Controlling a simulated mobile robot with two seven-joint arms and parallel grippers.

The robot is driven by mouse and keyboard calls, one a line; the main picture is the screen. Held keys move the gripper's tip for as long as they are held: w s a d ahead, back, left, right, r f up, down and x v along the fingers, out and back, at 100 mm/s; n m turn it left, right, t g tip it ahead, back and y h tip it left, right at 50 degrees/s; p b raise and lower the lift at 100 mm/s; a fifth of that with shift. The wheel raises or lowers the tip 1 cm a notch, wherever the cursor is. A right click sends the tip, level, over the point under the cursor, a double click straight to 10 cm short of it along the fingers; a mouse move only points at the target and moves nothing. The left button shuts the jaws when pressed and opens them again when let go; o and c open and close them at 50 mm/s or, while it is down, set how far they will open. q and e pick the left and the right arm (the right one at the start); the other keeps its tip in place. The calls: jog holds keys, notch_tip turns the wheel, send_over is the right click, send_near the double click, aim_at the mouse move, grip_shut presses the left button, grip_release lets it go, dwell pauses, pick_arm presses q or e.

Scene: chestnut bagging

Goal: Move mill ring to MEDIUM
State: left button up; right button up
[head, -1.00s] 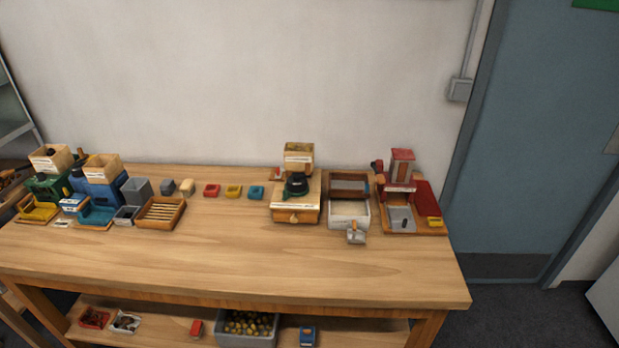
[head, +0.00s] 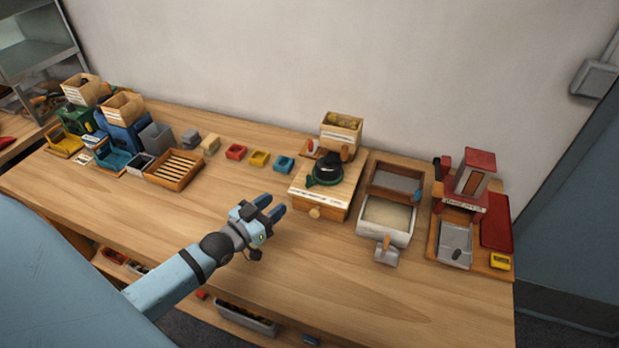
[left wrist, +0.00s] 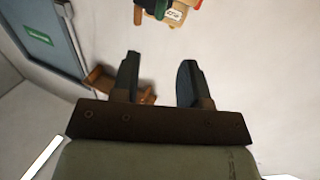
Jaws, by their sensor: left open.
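The mill (head: 327,190) is a wooden box with a small drawer knob, a black top and a crate behind it. Its green ring (head: 325,180) sits around the base of the black top. The ring's setting is too small to read. My left gripper (head: 275,208) is open and empty, above the table, in front and to the left of the mill, apart from it. In the left wrist view its two fingers (left wrist: 157,72) are spread with nothing between them. A partly cut-off wooden and green thing with a white label shows at that view's top; I cannot tell what it is.
Right of the mill stand a white-rimmed tray (head: 385,237) with a scoop (head: 386,252) and a red press-like station (head: 470,190). Left are small red, yellow and blue blocks (head: 259,158) and a slatted wooden tray (head: 174,169). The table's front area is clear.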

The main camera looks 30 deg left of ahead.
aim_at(307, 179)
pick_arm(q)
jog(key=w, duration=0.4)
jog(key=w+d+p, duration=0.1)
jog(key=w, duration=0.8)
jog(key=shift+w+d+p, duration=0.1)
jog(key=shift+d+p, duration=0.25)
jog(key=shift+d, duration=0.05)
grip_shut()
